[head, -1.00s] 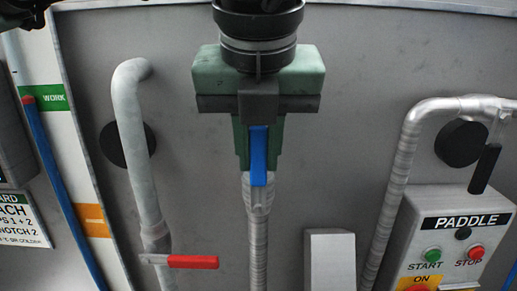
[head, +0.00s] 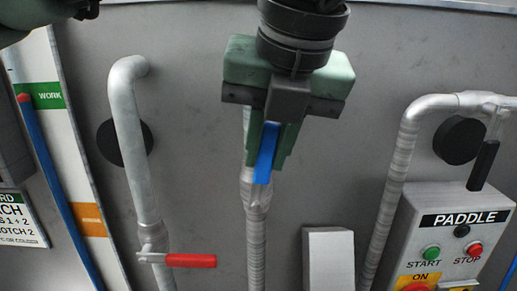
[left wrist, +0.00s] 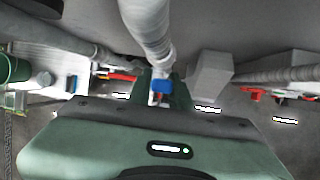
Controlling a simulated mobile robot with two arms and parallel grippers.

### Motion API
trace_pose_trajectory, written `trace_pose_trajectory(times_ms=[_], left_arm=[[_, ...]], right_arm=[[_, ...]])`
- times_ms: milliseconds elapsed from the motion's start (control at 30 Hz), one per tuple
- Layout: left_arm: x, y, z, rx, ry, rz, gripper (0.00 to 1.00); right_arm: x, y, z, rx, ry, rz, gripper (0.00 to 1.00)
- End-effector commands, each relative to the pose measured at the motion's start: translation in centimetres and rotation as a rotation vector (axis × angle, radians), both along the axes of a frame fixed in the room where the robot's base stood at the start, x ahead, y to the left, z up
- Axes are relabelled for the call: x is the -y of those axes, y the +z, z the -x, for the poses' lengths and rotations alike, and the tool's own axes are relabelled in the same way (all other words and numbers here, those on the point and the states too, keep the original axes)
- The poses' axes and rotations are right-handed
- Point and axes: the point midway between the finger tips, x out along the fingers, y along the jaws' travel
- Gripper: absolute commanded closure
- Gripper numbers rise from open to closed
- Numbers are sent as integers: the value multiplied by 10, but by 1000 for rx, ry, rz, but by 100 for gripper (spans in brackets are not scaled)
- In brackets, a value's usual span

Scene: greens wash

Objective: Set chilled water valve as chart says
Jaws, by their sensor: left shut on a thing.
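The blue valve lever (head: 266,153) hangs down, slightly tilted, in front of the middle grey pipe (head: 257,205). My left gripper (head: 268,143) comes down from above and is shut on this blue lever. The gripper's green body and dark jaws hide the lever's upper part and the valve behind it. In the left wrist view the blue lever (left wrist: 162,86) shows between the green fingers. A white card with printed lines (head: 20,219) at the left edge is partly cut off, with "NOTCH 2" readable. My right gripper is not in view.
A left pipe has a red lever (head: 190,261) pointing right. A right pipe has a black lever (head: 483,166). The PADDLE box (head: 452,235) with start and stop buttons stands at the right. A pale box (head: 328,258) sits low between the pipes.

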Motion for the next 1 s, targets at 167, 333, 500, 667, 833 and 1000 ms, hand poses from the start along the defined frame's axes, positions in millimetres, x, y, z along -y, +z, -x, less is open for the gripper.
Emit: trace_pose_trajectory(times_ms=[167, 333, 500, 667, 833, 1000], left_arm=[[13, -2, 0, 3, 1, -139, 100], [22, -5, -1, 5, 2, -263, 100], [30, -8, -1, 8, 3, -362, 100], [34, -11, -1, 7, 3, -423, 100], [36, -13, -1, 7, 2, -455, 100], [36, -13, -1, 6, 2, -464, 100]], right_arm=[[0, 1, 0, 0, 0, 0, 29], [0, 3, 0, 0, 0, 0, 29], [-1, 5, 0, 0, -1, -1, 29], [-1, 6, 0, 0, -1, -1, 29], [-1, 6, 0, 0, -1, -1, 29], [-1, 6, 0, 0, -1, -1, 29]])
